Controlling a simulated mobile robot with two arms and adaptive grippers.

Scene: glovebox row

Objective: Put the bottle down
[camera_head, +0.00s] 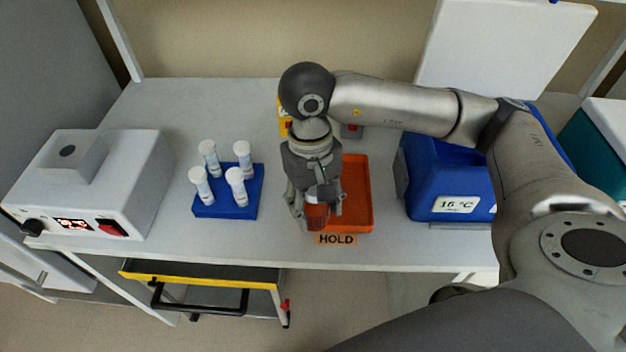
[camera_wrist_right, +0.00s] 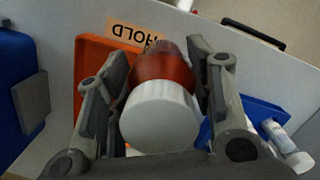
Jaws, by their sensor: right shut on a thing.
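The bottle (camera_head: 317,215) is a small reddish-brown one, held between the fingers of my right gripper (camera_head: 316,206). In the right wrist view its white cap (camera_wrist_right: 160,118) faces the camera and its amber body (camera_wrist_right: 163,70) shows beyond it, between the two fingers (camera_wrist_right: 163,85). The orange tray (camera_head: 357,190) lies on the bench, and the bottle is over or beside its left front part. I cannot tell whether the bottle touches anything below. A label reading HOLD (camera_head: 336,239) is on the bench at the tray's front edge. My left gripper is not in view.
A blue rack (camera_head: 228,206) with several white-capped tubes stands left of the tray. A white device (camera_head: 98,185) with a display is further left. A blue box (camera_head: 448,180) marked 16 °C stands to the right. A yellow-edged cart (camera_head: 200,275) sits below the bench.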

